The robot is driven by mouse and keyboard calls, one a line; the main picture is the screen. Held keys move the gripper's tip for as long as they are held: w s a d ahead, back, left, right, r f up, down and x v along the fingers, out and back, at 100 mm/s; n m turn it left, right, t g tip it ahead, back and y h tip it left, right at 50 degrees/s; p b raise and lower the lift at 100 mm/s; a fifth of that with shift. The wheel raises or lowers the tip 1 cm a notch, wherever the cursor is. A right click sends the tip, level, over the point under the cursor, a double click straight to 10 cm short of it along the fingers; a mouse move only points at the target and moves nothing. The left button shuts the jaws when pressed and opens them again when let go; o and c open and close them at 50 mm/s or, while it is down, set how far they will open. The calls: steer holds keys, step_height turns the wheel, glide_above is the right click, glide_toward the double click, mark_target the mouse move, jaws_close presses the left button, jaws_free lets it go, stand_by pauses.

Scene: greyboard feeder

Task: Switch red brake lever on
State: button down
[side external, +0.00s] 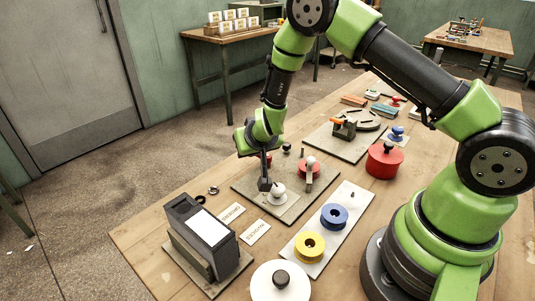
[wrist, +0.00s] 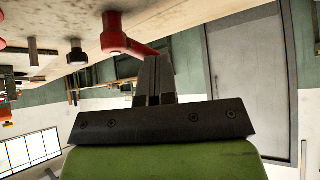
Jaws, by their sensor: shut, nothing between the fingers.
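A red lever (wrist: 114,38) with a thick round hub and a thin arm hangs in the upper middle of the wrist view, where the picture is turned over and the tabletop is at the top. The end of its arm lies at or just behind my fingertips; I cannot tell whether they touch. My gripper (wrist: 153,62) is shut with nothing between its fingers. In the side view my gripper (side external: 265,184) points down beside a white knob (side external: 278,188) on a grey board (side external: 250,192). A little red (side external: 269,160) shows behind my gripper, mostly hidden; it may be the lever.
A blue spool (side external: 334,215) and yellow spool (side external: 310,245) sit on a pale plate. A black box (side external: 207,235) stands front left, a red pot (side external: 384,161) to the right.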

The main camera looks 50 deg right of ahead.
stand_by(0.4)
steer(key=shift+s+a+r, duration=0.3)
steer(key=shift+s+a, duration=0.05)
steer(key=a+v, duration=0.2)
steer(key=v, duration=1)
steer(key=shift+w+a, duration=0.25)
steer(key=shift+a, duration=0.05)
